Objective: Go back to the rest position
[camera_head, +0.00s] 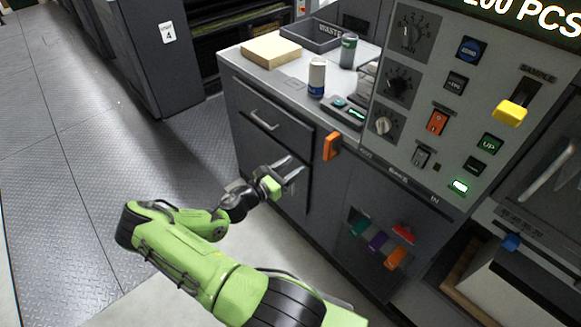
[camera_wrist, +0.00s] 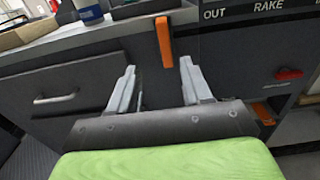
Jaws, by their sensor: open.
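My gripper (camera_head: 288,170) is open and empty, in front of the dark grey cabinet (camera_head: 240,103) at the height of its drawers. My green arm reaches toward it from the bottom of the head view. In the wrist view my gripper (camera_wrist: 160,85) shows two grey fingers spread apart. An orange handle (camera_head: 332,146) on the cabinet front stands up and to the right of the fingers. In the wrist view the orange handle (camera_wrist: 164,42) appears beyond and between the fingertips, and nothing is held.
A control panel (camera_head: 445,85) with knobs, buttons and a yellow lever (camera_head: 510,113) stands to the right. The countertop holds a white-and-blue can (camera_head: 317,78), a green can (camera_head: 348,50), a paper stack (camera_head: 271,50) and a waste tray (camera_head: 312,36). Open floor (camera_head: 70,170) lies left.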

